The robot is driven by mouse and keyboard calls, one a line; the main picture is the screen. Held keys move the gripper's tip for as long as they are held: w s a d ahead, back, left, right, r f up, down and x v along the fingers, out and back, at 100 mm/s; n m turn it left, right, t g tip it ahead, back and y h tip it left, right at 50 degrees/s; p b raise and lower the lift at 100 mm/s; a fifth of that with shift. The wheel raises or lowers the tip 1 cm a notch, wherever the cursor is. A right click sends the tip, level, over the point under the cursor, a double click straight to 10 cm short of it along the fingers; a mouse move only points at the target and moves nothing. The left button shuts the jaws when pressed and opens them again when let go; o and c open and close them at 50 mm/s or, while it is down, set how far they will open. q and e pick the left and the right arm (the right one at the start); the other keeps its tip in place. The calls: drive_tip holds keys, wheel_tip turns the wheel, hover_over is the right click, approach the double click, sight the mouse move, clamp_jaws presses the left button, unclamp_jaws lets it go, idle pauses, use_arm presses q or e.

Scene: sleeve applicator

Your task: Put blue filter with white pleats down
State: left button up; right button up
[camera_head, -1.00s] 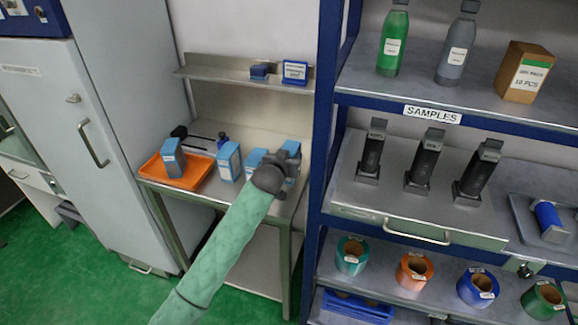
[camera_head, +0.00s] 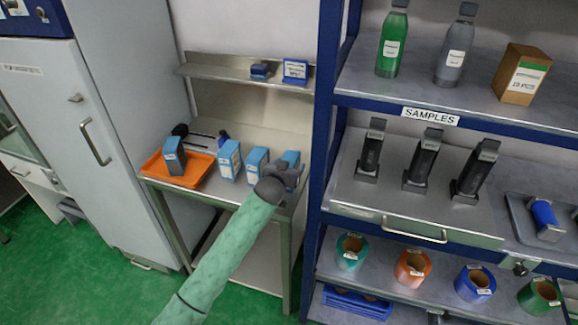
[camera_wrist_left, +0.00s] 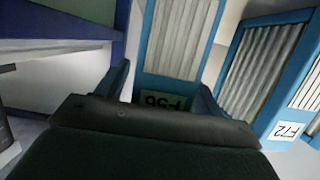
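The blue filter with white pleats (camera_wrist_left: 178,45) stands upright in front of my left gripper in the left wrist view, its label upside down there. In the head view its upper part (camera_head: 291,157) shows behind the gripper, at the right end of the steel table (camera_head: 218,190). My left gripper (camera_wrist_left: 165,88) has its dark fingers spread to either side of the filter's near end, with the filter reaching beyond the fingertips. It also shows in the head view (camera_head: 284,176). The filter's base is hidden in the head view. My right gripper is out of view.
A second pleated filter (camera_wrist_left: 270,70) stands close on the right in the wrist view. Blue-and-white filters (camera_head: 229,160) and (camera_head: 257,161) stand left of the gripper. An orange tray (camera_head: 196,178) holds another filter (camera_head: 174,156). A blue rack post (camera_head: 318,150) rises just right.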

use_arm(q)
drive_tip(key=shift+r, duration=0.1)
drive_tip(key=shift+s, duration=0.15)
drive_tip(key=b+v, duration=0.4)
drive_tip(key=v, duration=0.7)
drive_tip(key=shift+s+r, duration=0.15)
drive_tip(key=shift+s, duration=0.15)
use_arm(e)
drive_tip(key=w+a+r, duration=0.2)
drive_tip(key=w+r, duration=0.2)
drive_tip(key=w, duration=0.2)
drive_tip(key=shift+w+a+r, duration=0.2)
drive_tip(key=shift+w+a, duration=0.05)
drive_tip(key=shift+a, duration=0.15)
use_arm(q)
drive_tip(key=shift+a, duration=0.15)
